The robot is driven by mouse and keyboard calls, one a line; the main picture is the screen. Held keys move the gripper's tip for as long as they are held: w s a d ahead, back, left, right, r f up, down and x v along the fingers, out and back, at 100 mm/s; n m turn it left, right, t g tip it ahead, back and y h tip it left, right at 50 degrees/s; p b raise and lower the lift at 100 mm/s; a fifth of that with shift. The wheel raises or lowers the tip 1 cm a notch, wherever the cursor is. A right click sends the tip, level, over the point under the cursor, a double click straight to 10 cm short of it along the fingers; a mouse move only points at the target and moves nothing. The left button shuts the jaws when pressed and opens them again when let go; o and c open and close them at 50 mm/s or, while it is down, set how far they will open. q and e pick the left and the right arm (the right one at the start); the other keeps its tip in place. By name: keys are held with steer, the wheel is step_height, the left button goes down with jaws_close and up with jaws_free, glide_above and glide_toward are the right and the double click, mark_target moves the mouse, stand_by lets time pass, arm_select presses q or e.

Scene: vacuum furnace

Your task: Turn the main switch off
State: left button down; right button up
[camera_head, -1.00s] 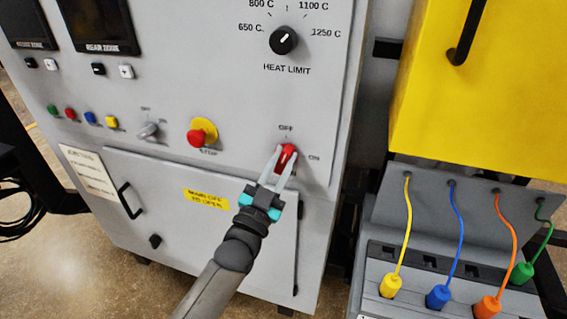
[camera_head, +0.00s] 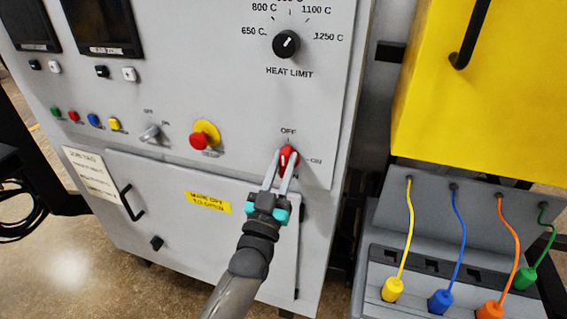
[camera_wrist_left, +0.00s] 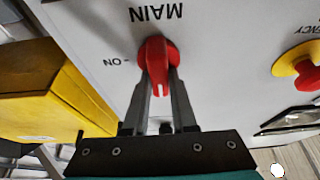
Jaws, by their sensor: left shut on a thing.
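The main switch (camera_head: 288,154) is a red rotary knob on the grey furnace panel, with OFF printed above it and ON to its right. My left gripper (camera_head: 284,166) reaches up from below, its two fingers shut on the knob, one on each side. In the left wrist view, upside down, the knob (camera_wrist_left: 157,55) sits between the fingers (camera_wrist_left: 160,88), below the inverted word MAIN. Its white mark is at the end away from MAIN, on the OFF side. The knob stands nearly upright in the head view. My right gripper is not in view.
A red stop button (camera_head: 200,140) on a yellow base and a small grey selector (camera_head: 149,132) lie left of the switch. The heat limit dial (camera_head: 286,44) is above. A yellow cabinet (camera_head: 478,100) and several coloured plugs with cables stand to the right.

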arm_select(q)
steer(key=shift+f, duration=0.1)
steer(key=c, duration=0.7)
jaws_free()
steer(key=b+v, duration=0.1)
steer(key=v, duration=1.4)
steer(key=shift+s, duration=0.15)
